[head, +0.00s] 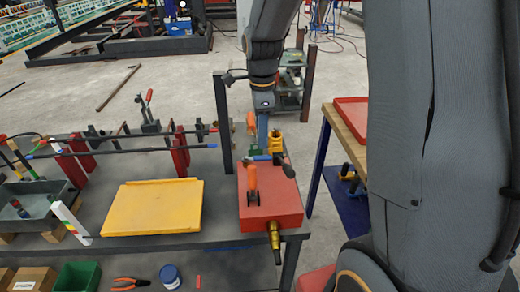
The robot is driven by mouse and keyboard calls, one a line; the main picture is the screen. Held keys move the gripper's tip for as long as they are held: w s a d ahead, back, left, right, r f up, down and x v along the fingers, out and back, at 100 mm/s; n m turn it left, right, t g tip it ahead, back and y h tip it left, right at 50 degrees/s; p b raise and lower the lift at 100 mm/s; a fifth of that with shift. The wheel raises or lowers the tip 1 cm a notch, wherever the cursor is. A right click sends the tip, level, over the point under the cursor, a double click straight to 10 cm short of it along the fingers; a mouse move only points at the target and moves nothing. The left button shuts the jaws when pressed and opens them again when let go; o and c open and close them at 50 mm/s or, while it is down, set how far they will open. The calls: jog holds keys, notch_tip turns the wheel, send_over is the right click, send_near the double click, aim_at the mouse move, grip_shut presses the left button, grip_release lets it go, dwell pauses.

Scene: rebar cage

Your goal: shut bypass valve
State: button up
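A red box (271,211) stands at the right end of the grey bench, with a brass fitting (274,236) on its front. An upright orange lever (252,178) stands on its top. Behind it are a second orange handle (250,122), a green-blue piece with a black end (289,171) and a yellow part (277,141). Which of these is the bypass valve I cannot tell. My arm comes down from above, and my gripper (263,132) is over the rear of the red box, by the rear handle. Its fingertips are too small and crowded to read; contact is unclear.
A yellow tray (152,207) lies left of the red box. Red clamps (180,150) hold dark bars behind it. A grey bin (36,203) is at the left. A dark post (222,125) stands close left of my gripper. A wooden-edged table (346,135) is at the right.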

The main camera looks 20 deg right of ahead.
aim_at(262, 158)
jog(key=shift+s+f+p, duration=0.1)
jog(key=shift+f+p, duration=0.6)
jog(key=shift+f, duration=2.7)
grip_shut()
